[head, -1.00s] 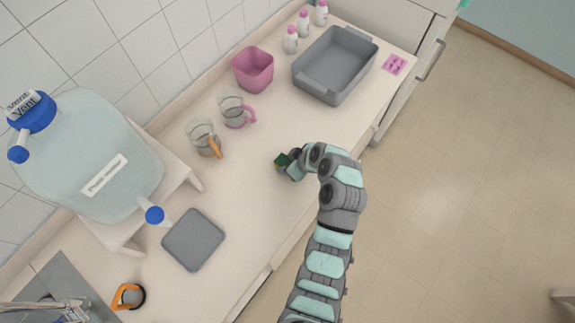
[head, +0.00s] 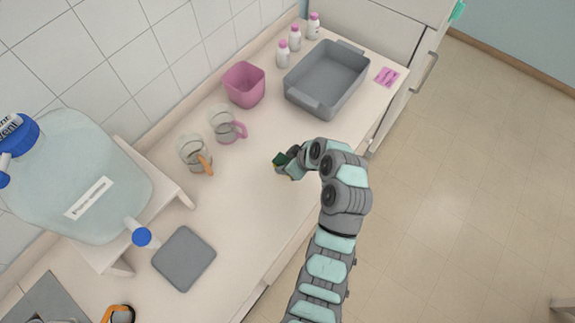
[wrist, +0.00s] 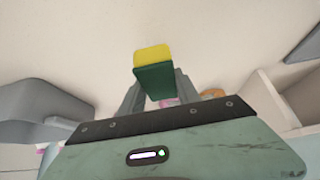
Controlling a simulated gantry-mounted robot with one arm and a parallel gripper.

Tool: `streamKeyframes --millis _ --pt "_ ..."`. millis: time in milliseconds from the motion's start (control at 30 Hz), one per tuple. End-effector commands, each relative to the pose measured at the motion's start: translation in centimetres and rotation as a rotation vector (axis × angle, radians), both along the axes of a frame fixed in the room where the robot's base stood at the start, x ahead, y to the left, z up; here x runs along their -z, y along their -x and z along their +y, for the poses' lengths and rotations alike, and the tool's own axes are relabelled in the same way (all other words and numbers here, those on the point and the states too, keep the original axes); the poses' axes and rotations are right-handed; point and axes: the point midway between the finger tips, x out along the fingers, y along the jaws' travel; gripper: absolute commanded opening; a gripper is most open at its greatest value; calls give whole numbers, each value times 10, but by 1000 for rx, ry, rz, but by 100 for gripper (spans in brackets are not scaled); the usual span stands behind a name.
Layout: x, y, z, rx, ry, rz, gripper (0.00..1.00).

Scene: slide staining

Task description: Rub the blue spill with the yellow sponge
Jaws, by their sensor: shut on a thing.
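My gripper (head: 287,163) is over the middle of the counter, shut on the sponge. In the wrist view the sponge shows a yellow part (wrist: 153,54) and a dark green side (wrist: 154,82) between my fingers. In the head view only a small dark green piece of the sponge (head: 280,159) shows. I see no blue spill in either view; my arm may hide part of the counter. I cannot tell whether the sponge touches the counter.
A grey tub (head: 296,94), a pink bin (head: 236,98) and several white bottles (head: 283,55) stand at the far end. Two glass mugs (head: 190,153) stand left of my gripper. A grey mat (head: 184,259) lies nearer, beside a large water container (head: 75,190). Counter between mat and gripper is clear.

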Motion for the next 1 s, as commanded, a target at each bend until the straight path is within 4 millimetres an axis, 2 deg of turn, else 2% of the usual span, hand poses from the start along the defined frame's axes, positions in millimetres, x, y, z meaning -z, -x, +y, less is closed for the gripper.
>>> streamKeyframes --millis 100,267,833,1000 --pt "-12 0 2 -3 0 -1 1" --pt "-21 0 3 -4 -1 -1 1" --pt "-22 0 4 -3 -1 0 1" --pt "-21 8 5 68 0 2 1"
